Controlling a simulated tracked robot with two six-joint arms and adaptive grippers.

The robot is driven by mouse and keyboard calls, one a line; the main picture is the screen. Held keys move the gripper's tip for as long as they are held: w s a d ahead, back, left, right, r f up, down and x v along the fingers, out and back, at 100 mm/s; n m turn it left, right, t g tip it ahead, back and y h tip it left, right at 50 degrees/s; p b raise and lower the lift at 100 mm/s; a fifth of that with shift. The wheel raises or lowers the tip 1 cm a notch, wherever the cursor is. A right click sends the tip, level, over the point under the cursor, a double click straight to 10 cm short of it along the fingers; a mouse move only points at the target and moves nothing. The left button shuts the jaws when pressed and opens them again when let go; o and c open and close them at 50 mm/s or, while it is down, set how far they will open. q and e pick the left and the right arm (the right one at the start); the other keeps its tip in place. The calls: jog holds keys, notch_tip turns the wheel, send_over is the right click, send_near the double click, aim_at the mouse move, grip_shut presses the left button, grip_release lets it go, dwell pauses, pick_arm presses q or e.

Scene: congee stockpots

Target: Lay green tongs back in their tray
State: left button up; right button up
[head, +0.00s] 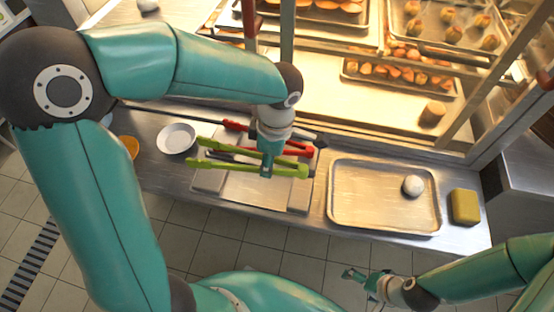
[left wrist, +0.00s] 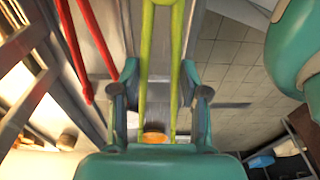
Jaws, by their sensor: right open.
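The green tongs (head: 290,170) lie lengthwise left to right over a flat metal tray (head: 240,190), their two arms spread toward the left. My left gripper (head: 268,168) points down at them, near their joined end. In the left wrist view the tongs (left wrist: 145,70) run between the fingers of my left gripper (left wrist: 160,105), which look closed against their arms. Whether the tongs touch the tray is hard to tell. Red tongs (head: 298,150) lie behind the green ones, partly hidden by my left gripper. My right gripper (head: 362,283) is open and empty, in front of the counter.
A white bowl (head: 177,138) and an orange bowl (head: 130,146) are at the left. A food display case (head: 320,110) stands behind.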

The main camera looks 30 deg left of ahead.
pick_arm(q)
jog(key=shift+f, duration=0.3)
notch_tip(320, 180, down, 7)
jog(key=b, duration=0.5)
jog(key=shift+d, duration=0.1)
jog(key=shift+f+b, duration=0.55)
jog(key=shift+b, duration=0.2)
jog(key=o, duration=0.7)
jog(key=shift+c, duration=0.2)
notch_tip(320, 180, up, 12)
jog(key=d, duration=0.1)
jog(key=shift+w+d, duration=0.15)
jog(key=shift+d, duration=0.05)
